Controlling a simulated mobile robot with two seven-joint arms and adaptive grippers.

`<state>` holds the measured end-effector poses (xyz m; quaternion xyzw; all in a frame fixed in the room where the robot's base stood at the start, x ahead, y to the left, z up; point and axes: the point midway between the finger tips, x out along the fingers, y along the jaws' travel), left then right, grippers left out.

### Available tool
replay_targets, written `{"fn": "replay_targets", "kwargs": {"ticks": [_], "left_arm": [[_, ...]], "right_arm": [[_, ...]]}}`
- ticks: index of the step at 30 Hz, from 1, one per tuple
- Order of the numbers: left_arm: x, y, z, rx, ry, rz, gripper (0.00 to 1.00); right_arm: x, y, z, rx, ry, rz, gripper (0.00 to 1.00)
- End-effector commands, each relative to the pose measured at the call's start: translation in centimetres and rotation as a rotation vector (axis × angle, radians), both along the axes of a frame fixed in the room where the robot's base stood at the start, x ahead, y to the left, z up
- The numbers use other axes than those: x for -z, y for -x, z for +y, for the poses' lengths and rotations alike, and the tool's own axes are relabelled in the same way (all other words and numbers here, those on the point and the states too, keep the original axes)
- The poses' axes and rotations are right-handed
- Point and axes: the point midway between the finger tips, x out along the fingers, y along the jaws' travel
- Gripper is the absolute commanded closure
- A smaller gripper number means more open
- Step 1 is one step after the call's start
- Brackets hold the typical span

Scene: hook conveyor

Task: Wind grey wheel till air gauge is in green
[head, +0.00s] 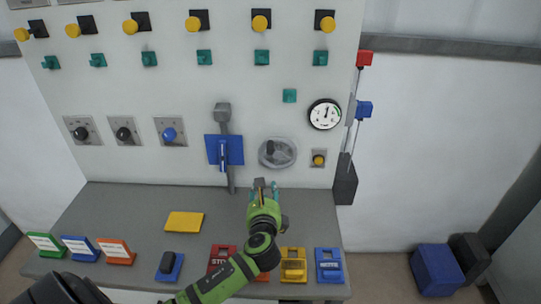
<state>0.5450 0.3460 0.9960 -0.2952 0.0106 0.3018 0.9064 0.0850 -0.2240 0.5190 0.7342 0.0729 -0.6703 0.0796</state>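The grey wheel (290,157) is mounted on the white panel and has a dark handle knob (270,147) at its upper left. The air gauge (325,115) is a round white dial above and to the right of the wheel. Its needle looks roughly upright, and a small green band shows at the dial's right edge. The needle appears to be outside the green. My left gripper (266,186), on a green arm, is just below the wheel and appears apart from it. Its fingers are too small to judge their opening. My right gripper is not in view.
A blue plate with a grey lever (222,112) is left of the wheel; a yellow button (319,159) is right of it. Yellow and teal knobs line the panel above. The grey shelf (120,208) below holds coloured blocks and signs. A blue crate (436,270) stands on the floor.

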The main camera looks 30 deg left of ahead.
Motion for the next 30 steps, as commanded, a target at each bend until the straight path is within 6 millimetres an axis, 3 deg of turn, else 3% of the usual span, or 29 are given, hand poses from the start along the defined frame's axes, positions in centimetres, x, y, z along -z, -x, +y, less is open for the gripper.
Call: {"fn": "replay_targets", "kwargs": {"ticks": [1,3,7,21,30], "left_arm": [[-1.8,-1.5,0.5,0.03,-0.143,0.012,0.56],[-3.4,-2.7,0.9,0.055,-0.296,0.031,0.56],[-4.9,-4.0,1.2,0.074,-0.44,0.052,0.56],[-5.0,-8.9,4.2,0.073,-0.454,0.057,0.56],[-4.9,-9.9,4.8,0.076,-0.45,0.056,0.56]], "right_arm": [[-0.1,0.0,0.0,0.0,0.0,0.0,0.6],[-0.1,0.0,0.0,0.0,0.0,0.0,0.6],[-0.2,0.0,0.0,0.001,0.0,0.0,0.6],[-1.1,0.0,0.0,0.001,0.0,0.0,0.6],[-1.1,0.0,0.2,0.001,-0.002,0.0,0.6]]}}
